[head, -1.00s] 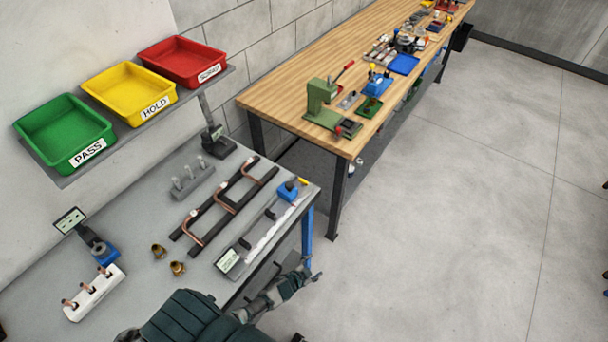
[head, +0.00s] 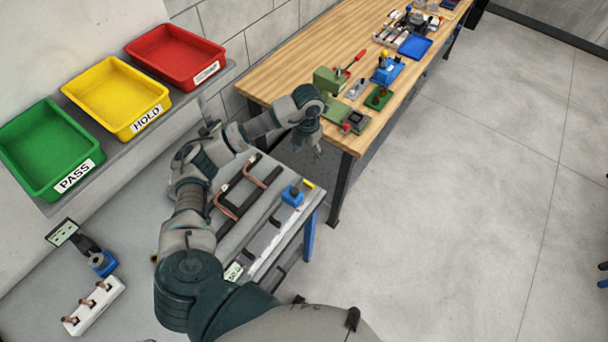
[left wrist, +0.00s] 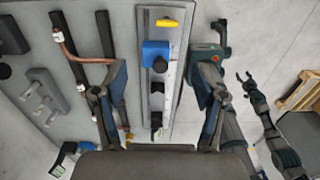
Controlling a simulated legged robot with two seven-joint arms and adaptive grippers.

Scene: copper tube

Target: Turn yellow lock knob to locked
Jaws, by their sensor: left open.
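The yellow lock knob (head: 308,184) is a small bar at the far end of a grey rail fixture, beyond a blue block (head: 292,195). In the left wrist view the yellow knob (left wrist: 167,23) lies crosswise near the top, with the blue block (left wrist: 155,55) below it. My left gripper (head: 312,146) hangs over the bench's far end, apart from the knob. In its wrist view the left gripper (left wrist: 160,70) has its fingers wide apart, on either side of the fixture, with nothing between them. My right gripper (left wrist: 244,80) shows at the right with fingers apart, away from the bench.
A black rack with copper tubes (head: 222,205) lies beside the fixture. Green (head: 45,193), yellow (head: 112,128) and red (head: 150,83) bins stand on a shelf at left. Open floor lies right.

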